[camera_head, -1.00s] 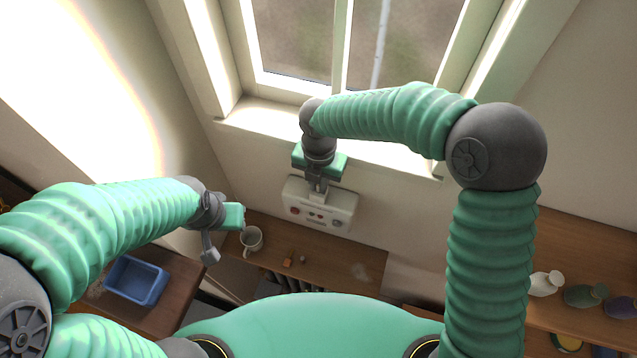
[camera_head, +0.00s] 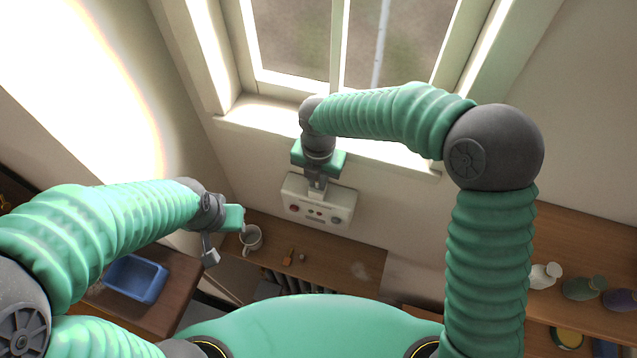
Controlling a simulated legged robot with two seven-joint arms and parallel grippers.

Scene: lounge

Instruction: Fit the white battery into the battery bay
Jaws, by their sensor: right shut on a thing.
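A white box-shaped panel (camera_head: 335,212) with a red button and small dark marks is at the wall below the window. I cannot make out the battery bay's opening on it. My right gripper (camera_head: 317,192) points down at the top edge of this panel, shut on the white battery. The battery is mostly hidden by the fingers and blends with the white panel, so how far it sits in the bay cannot be told. My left gripper (camera_head: 226,242) is at the left, open and empty, close to a mug.
A wooden shelf (camera_head: 335,265) below the panel holds a grey-white mug (camera_head: 251,239), a small orange thing (camera_head: 288,257) and a small brownish piece (camera_head: 302,258). A blue tray (camera_head: 137,278) stands lower left. Several vases, one white (camera_head: 545,275), stand on the right shelf.

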